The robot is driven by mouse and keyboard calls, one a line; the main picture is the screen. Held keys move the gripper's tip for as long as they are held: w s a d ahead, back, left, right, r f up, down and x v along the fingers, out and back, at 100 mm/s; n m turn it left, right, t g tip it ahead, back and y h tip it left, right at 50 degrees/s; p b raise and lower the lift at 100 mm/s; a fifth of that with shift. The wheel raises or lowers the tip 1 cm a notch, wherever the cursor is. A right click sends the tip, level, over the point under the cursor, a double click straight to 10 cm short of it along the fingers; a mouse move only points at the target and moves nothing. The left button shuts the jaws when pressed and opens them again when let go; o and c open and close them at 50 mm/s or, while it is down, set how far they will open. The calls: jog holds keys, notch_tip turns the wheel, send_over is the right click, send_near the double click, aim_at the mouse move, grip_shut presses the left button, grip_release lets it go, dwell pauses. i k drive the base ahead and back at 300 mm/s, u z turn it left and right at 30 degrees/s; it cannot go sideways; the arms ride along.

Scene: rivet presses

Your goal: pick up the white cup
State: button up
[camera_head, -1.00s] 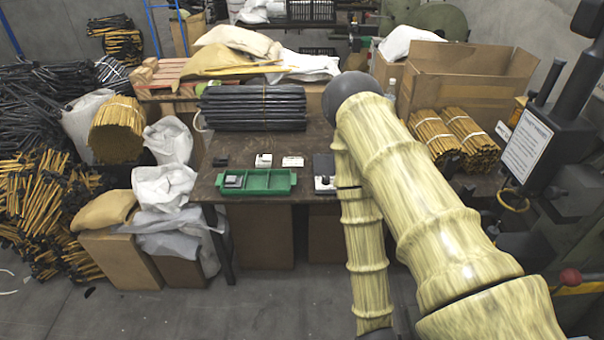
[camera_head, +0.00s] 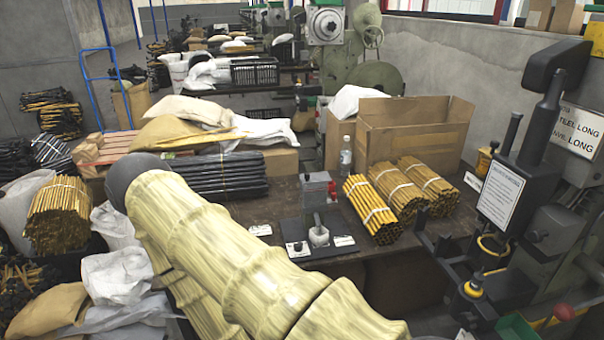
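A small whitish cup (camera_head: 319,237) stands on a dark flat plate or tray (camera_head: 330,250) near the front edge of the workbench. A thin dark-topped stick seems to rise from it or just behind it. It is small, and I cannot tell more of its shape. My pale yellow-green arm crosses the lower left and middle of the view, to the left of and in front of the cup. My gripper is not in view.
A grey and red device (camera_head: 318,190) stands just behind the cup. Bundles of yellow rods (camera_head: 370,208) and a clear bottle (camera_head: 346,155) are to the right. A dark rod stack (camera_head: 222,175) lies left. A press (camera_head: 545,140) stands far right.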

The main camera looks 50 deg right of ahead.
aim_at(319, 235)
jog(key=i, duration=1.15)
jog(key=z, duration=1.7)
